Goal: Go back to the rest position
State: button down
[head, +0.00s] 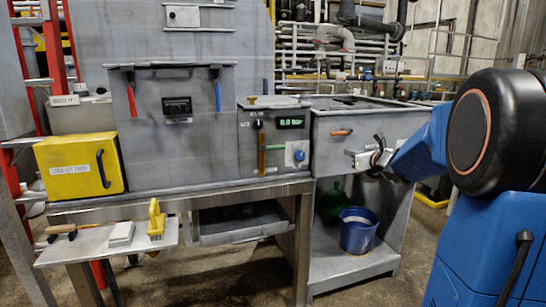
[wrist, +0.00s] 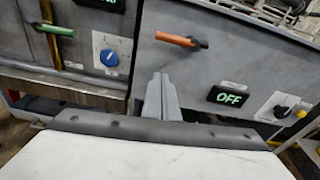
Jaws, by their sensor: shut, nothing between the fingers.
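My gripper (head: 360,157) is at the end of my blue arm in the head view, in front of the grey cabinet (head: 400,124) on the right. In the wrist view its two grey fingers (wrist: 162,97) are together with nothing between them. They are below an orange handle (wrist: 176,40) and left of a display reading OFF (wrist: 230,97). I see no contact between the fingers and the panel, though the exact gap is hard to tell. No rest position is marked in the frames.
A panel with a green display (head: 291,122) and blue knob (head: 299,155) stands left of my gripper. A blue bucket (head: 358,234) sits on the shelf below. Further left are a yellow box (head: 80,166) and a side shelf (head: 95,247) with tools. Floor in front is open.

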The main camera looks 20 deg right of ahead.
jog(key=s+a+f+n+g+y, duration=0.1)
jog(key=s+a+n+g+y, duration=0.1)
jog(key=s+a+n, duration=0.4)
jog(key=s+a+f+n+g+y, duration=0.1)
jog(key=s+a+n+y, duration=0.15)
jog(key=a, duration=0.65)
jog(key=s+a+f+n+g+y, duration=0.1)
jog(key=s+a+n+g, duration=0.15)
jog(key=a+n, duration=0.35)
jog(key=s+a+f+n+g, duration=0.25)
jog(key=s+a+n, duration=0.2)
jog(key=s, duration=0.25)
jog(key=s+a+f+n+g, duration=0.1)
jog(key=s+a+f+n, duration=0.3)
jog(key=s, duration=0.4)
jog(key=s+d+f+n+g+h, duration=0.1)
jog(key=s+f+n, duration=0.3)
jog(key=s, duration=0.4)
jog(key=s+d+f+n+g+h, duration=0.1)
jog(key=s+d+f+n+h, duration=0.2)
jog(key=s+n, duration=0.4)
jog(key=shift+s+d+f+n+g+h, duration=0.45)
jog(key=shift+s+h, duration=0.4)
jog(key=shift+s, duration=0.4)
jog(key=c, duration=2.5)
grip_release()
jog(key=shift+a, duration=0.1)
